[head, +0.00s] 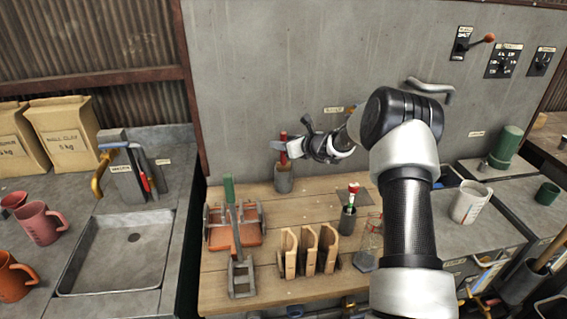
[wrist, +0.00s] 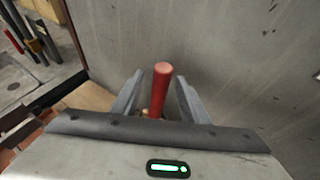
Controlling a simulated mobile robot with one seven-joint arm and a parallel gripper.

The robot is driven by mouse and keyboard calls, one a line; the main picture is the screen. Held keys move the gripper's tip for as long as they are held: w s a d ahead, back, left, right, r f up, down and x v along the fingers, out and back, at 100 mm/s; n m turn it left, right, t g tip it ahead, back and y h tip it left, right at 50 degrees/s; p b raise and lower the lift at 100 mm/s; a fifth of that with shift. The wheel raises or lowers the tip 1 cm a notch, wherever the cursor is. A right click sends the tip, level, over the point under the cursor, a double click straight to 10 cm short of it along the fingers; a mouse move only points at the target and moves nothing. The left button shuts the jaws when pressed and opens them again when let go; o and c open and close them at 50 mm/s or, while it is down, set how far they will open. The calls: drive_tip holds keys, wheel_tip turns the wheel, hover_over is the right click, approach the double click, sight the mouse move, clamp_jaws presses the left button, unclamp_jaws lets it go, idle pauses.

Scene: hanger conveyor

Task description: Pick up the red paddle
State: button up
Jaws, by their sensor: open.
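The red paddle (head: 284,150) stands upright in a grey cylindrical holder (head: 284,179) at the back of the wooden table, close to the grey wall. Only its red handle shows; its lower part is hidden in the holder. My gripper (head: 280,145) reaches in from the right at handle height, and its fingers are around the handle. In the wrist view the red handle (wrist: 161,88) rises between the two spread grey fingers, with a visible gap on each side. The gripper is open and holds nothing.
A wooden rack (head: 308,250), a dark bottle (head: 348,215) with a red top, and a tray with a green-handled tool (head: 229,190) stand on the table. A sink (head: 125,250) lies left. The grey wall (head: 290,60) is just behind the paddle.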

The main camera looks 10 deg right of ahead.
drive_tip(key=c, duration=0.9)
clamp_jaws()
